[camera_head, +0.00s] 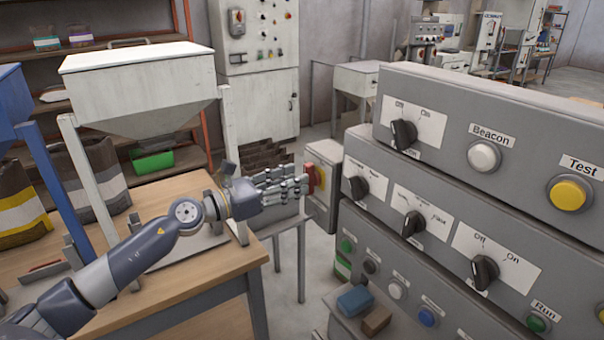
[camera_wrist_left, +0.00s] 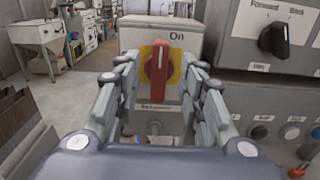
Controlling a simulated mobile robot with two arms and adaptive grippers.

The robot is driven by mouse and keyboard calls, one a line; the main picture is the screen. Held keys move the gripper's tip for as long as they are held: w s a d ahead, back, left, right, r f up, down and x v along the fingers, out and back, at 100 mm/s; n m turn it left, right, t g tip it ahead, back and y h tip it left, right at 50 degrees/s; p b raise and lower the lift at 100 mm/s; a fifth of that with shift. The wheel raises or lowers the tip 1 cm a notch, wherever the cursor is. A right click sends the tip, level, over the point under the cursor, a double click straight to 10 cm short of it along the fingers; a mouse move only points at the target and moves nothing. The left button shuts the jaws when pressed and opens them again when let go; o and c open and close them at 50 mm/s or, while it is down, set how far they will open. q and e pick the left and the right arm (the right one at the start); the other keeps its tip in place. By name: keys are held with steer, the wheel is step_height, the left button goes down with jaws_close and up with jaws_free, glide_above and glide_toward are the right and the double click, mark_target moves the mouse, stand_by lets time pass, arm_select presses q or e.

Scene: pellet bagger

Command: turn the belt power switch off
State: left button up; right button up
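The belt power switch has a red handle (camera_head: 317,180) on a yellow plate, on a small grey box (camera_head: 327,160) at the left end of the control panel. In the left wrist view, the red handle (camera_wrist_left: 159,72) stands upright, with the word "On" above it and a small label below that is hard to read. My left gripper (camera_head: 300,187) is at the handle in the head view. In the left wrist view my left gripper (camera_wrist_left: 160,95) is open, one finger on each side of the handle; contact is not clear. My right gripper is not in view.
The grey control panel (camera_head: 450,185) with black knobs and coloured buttons fills the right. A wooden table (camera_head: 205,275) with a white hopper (camera_head: 140,85) above it is on the left.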

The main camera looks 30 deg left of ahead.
mark_target(310, 179)
arm_select(q)
steer(key=p+x, duration=0.1)
steer(key=x, duration=0.2)
steer(key=shift+w+d, duration=0.1)
steer(key=shift+w, duration=0.05)
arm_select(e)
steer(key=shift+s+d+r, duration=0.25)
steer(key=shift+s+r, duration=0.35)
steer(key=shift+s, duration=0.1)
arm_select(q)
jaws_close()
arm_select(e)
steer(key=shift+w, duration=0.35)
